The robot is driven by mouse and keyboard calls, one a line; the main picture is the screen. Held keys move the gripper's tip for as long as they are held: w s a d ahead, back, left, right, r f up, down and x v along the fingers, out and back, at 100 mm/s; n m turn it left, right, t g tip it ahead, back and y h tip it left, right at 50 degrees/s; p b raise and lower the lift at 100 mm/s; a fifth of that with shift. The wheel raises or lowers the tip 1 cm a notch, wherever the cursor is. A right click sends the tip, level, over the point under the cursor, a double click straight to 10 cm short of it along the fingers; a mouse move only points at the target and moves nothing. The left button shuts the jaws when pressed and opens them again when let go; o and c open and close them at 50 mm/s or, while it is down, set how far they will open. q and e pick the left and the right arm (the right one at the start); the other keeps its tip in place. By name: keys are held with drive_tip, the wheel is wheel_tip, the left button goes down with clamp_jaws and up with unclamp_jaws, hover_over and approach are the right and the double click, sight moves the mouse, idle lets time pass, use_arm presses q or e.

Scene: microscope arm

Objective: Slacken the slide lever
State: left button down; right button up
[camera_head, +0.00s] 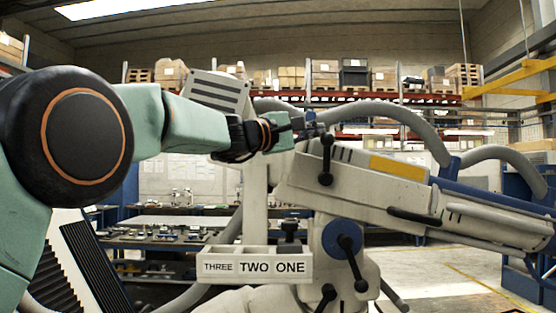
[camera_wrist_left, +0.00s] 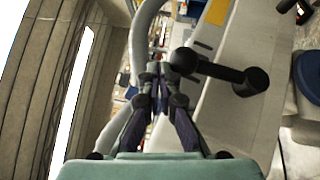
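A black lever with rounded ends (camera_head: 326,160) sits on the side of the pale microscope arm (camera_head: 350,182) and hangs about straight down. I take it to be the slide lever. It also shows in the left wrist view (camera_wrist_left: 222,72), just right of the fingertips. My left gripper (camera_head: 311,129) is at the lever's upper end, slightly to its left. In the left wrist view its dark fingers (camera_wrist_left: 158,76) converge and their tips look closed together, with nothing clearly between them. Whether the tips touch the lever's hub is unclear. My right gripper is not in view.
A second black lever on a blue hub (camera_head: 345,245) is lower on the stand. A pale tray labelled THREE, TWO, ONE (camera_head: 257,267) is below my left gripper, with a black knob (camera_head: 290,238) in its right part. Grey hoses (camera_head: 400,115) arch behind the arm.

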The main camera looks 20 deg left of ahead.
use_arm(q)
drive_tip(key=shift+d, duration=0.7)
